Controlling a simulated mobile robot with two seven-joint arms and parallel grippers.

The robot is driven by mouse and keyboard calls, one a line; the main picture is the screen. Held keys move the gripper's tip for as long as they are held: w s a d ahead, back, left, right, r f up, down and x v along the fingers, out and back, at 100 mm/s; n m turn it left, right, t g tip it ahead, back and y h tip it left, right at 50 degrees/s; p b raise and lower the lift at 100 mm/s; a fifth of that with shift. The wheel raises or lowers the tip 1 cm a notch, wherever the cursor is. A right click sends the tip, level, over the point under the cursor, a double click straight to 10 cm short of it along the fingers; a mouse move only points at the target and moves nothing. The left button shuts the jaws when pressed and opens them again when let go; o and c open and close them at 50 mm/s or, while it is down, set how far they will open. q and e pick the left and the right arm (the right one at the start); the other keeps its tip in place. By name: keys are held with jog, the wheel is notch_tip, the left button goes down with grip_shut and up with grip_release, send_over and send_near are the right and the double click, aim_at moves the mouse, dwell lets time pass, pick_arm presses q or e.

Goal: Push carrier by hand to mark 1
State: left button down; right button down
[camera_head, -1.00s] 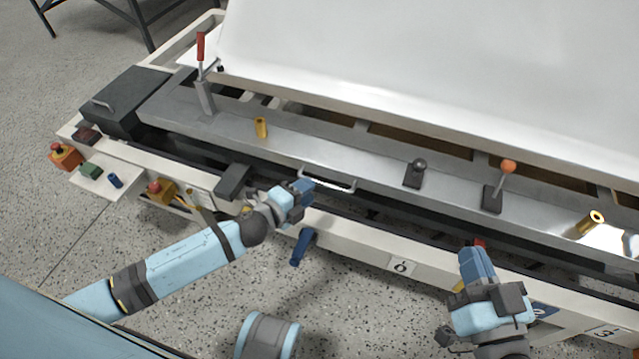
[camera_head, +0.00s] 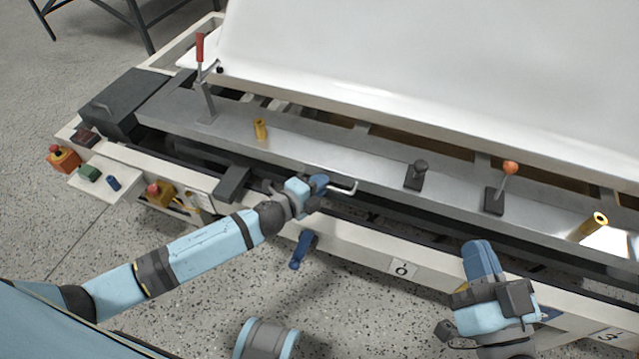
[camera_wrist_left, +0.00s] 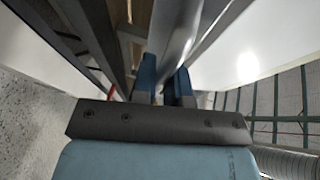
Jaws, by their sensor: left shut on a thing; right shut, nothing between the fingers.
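The carrier (camera_head: 380,160) is a long grey metal beam bearing levers and brass pins, beneath a big white shell. A bar handle (camera_head: 346,188) sits on its front edge. My left gripper (camera_head: 320,182) is shut on the handle's left part, hiding that part. In the left wrist view its two blue fingers (camera_wrist_left: 164,82) close around a grey bar. My right gripper (camera_head: 481,258) is shut and empty, in front of the rail at the lower right. A plate that seems to read 0 (camera_head: 403,268) is on the white front rail. I cannot make out a mark 1.
A red-handled lever (camera_head: 200,48), a black-knobbed lever (camera_head: 420,168) and an orange-knobbed lever (camera_head: 509,169) stand up from the beam. Red push-button boxes (camera_head: 64,157) are at left. A blue crank handle (camera_head: 301,250) juts from the front rail.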

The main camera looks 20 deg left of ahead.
pick_arm(q)
jog(key=shift+d, duration=0.1)
